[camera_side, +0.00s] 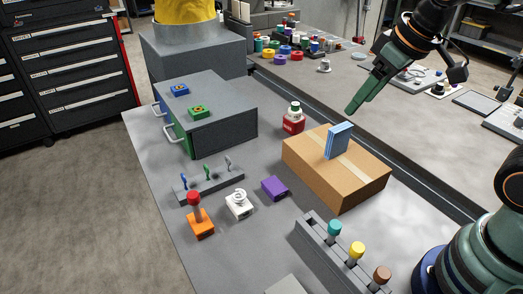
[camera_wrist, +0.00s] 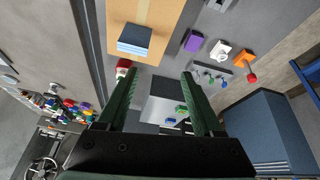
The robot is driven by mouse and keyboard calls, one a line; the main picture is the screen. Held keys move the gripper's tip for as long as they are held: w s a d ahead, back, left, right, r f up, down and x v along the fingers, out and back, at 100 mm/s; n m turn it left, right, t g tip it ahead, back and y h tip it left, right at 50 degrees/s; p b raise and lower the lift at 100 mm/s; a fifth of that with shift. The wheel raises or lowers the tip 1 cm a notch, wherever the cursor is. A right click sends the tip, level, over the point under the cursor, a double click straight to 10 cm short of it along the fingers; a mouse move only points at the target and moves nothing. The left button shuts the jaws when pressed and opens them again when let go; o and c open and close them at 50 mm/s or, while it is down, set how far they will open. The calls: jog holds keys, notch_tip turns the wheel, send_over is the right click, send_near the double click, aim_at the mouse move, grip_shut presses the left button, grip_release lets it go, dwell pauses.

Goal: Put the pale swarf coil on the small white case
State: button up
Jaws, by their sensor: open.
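The pale swarf coil (camera_side: 238,196) is a whitish ring of loops. It rests on top of the small white case (camera_side: 241,212), which stands on the grey table between the orange block and the purple block. The white case also shows in the wrist view (camera_wrist: 219,52), where the coil is too small to make out clearly. My gripper (camera_side: 354,108) is high at the upper right in the side view, well away from the case. In the wrist view its two green fingers (camera_wrist: 159,74) are spread apart with nothing between them.
A cardboard box (camera_side: 350,187) with a blue upright block (camera_side: 339,141) stands right of the case. A purple block (camera_side: 274,188), an orange block with a red knob (camera_side: 201,223), a peg rack (camera_side: 209,185) and a grey drawer cabinet (camera_side: 225,132) surround the case.

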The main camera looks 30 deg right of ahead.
jog(key=shift+s+d+f+m+t, duration=0.2)
jog(key=shift+s+d+f+m, duration=0.05)
jog(key=shift+s+d+m, duration=0.35)
jog(key=shift+s+d+f+m+t, duration=0.25)
jog(key=shift+s+d+m, duration=0.25)
jog(key=shift+s+d, duration=0.15)
jog(key=shift+a, duration=0.1)
dwell(0.4)
